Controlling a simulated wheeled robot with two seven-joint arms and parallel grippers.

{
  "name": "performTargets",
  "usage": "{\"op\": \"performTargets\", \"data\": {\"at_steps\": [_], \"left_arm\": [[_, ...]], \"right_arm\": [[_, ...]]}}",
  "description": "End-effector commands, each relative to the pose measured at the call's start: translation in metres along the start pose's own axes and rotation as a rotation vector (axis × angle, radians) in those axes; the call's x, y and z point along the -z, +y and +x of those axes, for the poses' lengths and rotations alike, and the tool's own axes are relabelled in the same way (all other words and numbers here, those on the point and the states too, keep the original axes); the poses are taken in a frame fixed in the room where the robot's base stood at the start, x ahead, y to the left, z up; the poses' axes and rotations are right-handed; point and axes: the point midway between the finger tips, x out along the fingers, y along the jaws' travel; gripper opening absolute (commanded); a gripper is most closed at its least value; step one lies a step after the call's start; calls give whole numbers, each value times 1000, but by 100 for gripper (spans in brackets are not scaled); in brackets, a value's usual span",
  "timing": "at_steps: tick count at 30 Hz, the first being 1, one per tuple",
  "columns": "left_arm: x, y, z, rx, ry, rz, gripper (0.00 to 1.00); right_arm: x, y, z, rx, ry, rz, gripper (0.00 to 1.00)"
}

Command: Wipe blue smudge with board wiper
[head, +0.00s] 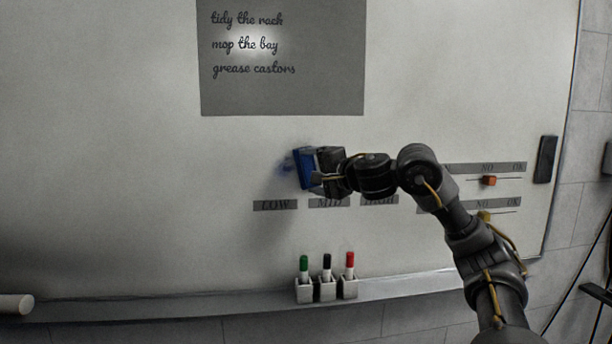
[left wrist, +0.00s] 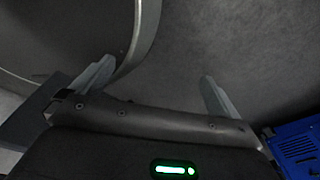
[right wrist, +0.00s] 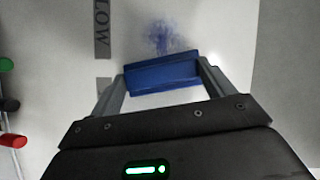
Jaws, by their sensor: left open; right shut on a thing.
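The whiteboard (head: 120,120) fills most of the head view. A faint blue smudge (head: 287,163) shows on it, just left of the board wiper (head: 305,169). In the right wrist view the smudge (right wrist: 160,36) lies just beyond the blue wiper (right wrist: 162,72), which may cover part of it. My right gripper (head: 316,171) is shut on the wiper and holds it at the board; whether the wiper touches the surface I cannot tell. My left gripper (left wrist: 156,75) is open and empty in the left wrist view, away from the board.
LOW (head: 275,205) and MID (head: 328,203) labels lie below the wiper. Green (head: 304,262), black (head: 327,261) and red (head: 350,258) markers stand in holders on the ledge (head: 200,305). An orange slider (head: 488,181) and a dark block (head: 545,159) are at right.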

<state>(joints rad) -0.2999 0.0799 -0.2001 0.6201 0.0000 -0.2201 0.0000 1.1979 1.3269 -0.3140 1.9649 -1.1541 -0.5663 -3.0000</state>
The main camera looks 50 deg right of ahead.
Motion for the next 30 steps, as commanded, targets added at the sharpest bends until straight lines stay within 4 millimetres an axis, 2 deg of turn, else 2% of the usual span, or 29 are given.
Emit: {"op": "performTargets", "data": {"at_steps": [6,17,23,30], "left_arm": [[-1,0,7,0,0,0,100],[0,0,4,0,0,0,100],[0,0,-4,0,0,0,100],[2,0,-18,0,0,0,100]], "right_arm": [[12,5,-7,-2,2,0,54],[11,3,-9,0,-1,0,54],[4,-1,-4,0,-3,0,54],[-13,-5,8,-1,-3,0,54]]}}
